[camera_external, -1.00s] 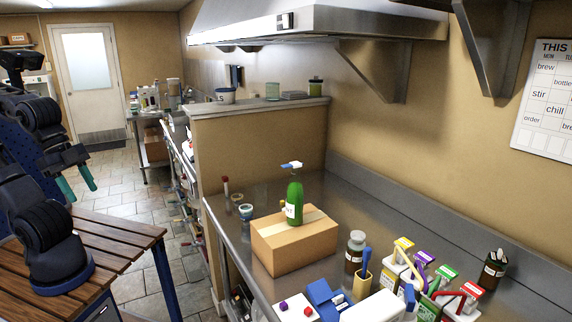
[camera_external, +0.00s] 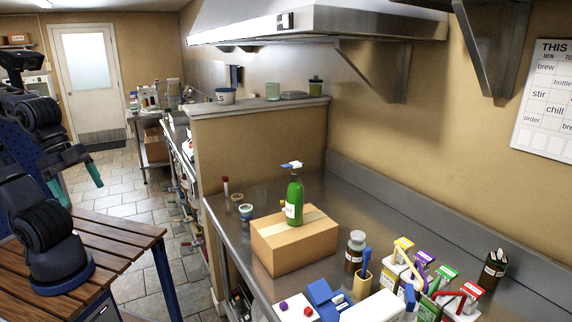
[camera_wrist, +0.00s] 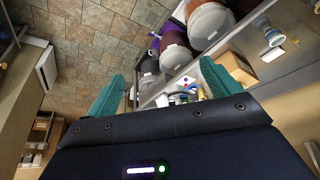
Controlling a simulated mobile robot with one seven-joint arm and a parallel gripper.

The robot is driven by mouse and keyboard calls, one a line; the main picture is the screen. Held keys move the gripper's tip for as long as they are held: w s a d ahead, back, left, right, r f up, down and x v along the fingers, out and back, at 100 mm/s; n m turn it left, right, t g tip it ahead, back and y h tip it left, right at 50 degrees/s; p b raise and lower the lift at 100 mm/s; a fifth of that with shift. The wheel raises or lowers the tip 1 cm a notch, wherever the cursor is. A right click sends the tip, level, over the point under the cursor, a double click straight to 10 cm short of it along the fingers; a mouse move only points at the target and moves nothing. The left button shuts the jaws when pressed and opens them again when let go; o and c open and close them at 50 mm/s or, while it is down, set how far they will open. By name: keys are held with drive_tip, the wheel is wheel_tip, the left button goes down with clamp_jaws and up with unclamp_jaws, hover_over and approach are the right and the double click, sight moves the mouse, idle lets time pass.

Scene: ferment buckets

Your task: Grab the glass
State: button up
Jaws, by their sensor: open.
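My gripper (camera_external: 77,182) is at the left in the external view, above the slatted wooden table. Its two teal fingers are apart, with nothing between them; they also show in the wrist view (camera_wrist: 160,88). Two small cup-like vessels, one pale (camera_external: 237,198) and one blue and white (camera_external: 246,212), stand on the metal counter. I cannot tell for sure which of these is the glass. My gripper is well apart from all of them.
A green bottle (camera_external: 294,200) stands on a cardboard box (camera_external: 293,248) on the metal counter (camera_external: 215,215). A brown jar (camera_external: 355,252) and several cartons crowd its front right. A metal hood (camera_external: 320,22) hangs above. Tiled floor (camera_external: 130,180) lies between table and counter.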

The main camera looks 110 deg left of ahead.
drive_tip(key=w+a+r+n+g, duration=0.1)
drive_tip(key=w+a+r+n, duration=0.1)
drive_tip(key=w+a+n, duration=0.45)
drive_tip(key=w+a+r+n, duration=0.2)
drive_tip(key=w+a, duration=0.2)
drive_tip(key=w, duration=0.5)
drive_tip(key=n+g, duration=0.4)
drive_tip(key=n, duration=1.4)
hover_over(261, 197)
drive_tip(key=s+a, duration=0.1)
drive_tip(key=a, duration=0.2)
wheel_tip(261, 197, down, 22)
drive_tip(key=f, duration=1)
drive_tip(key=shift+s+f, duration=0.25)
drive_tip(key=shift+c, duration=0.2)
